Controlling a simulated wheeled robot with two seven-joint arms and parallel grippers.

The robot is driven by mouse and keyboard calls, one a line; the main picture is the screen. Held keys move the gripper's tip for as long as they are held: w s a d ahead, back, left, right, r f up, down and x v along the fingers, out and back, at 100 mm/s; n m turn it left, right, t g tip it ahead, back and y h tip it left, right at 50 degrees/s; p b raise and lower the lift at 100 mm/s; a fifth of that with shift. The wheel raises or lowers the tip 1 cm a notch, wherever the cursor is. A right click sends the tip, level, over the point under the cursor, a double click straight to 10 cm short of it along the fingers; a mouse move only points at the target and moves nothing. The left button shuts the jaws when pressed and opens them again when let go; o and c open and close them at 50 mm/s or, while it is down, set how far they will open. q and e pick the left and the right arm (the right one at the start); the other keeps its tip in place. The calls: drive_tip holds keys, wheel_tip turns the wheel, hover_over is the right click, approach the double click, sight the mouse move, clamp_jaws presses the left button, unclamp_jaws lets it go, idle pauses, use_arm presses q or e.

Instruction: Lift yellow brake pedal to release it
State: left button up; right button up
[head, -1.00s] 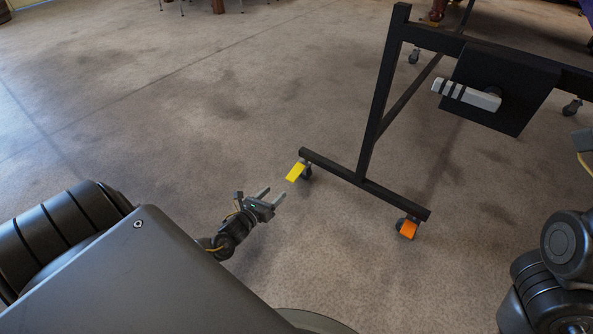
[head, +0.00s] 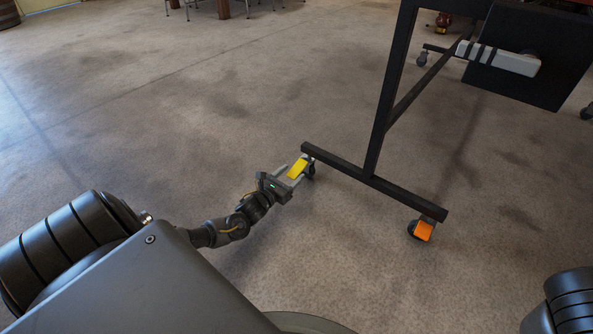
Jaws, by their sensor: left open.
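The yellow brake pedal (head: 298,168) sits at the left caster (head: 310,171) of a black wheeled frame (head: 372,180). My left gripper (head: 291,171) is open, with its two fingers reaching to either side of the pedal. Whether the fingers touch the pedal I cannot tell. An orange pedal (head: 424,231) is on the other near caster, at the right end of the same foot bar. My right gripper is not in view.
A black box (head: 530,60) with a light grey bar (head: 512,62) hangs on the frame at upper right. The stained floor (head: 180,130) to the left is clear.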

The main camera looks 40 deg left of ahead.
sight(295, 171)
use_arm(q)
drive_tip(key=w+b, duration=0.1)
drive_tip(key=w, duration=0.2)
drive_tip(key=shift+f, duration=0.1)
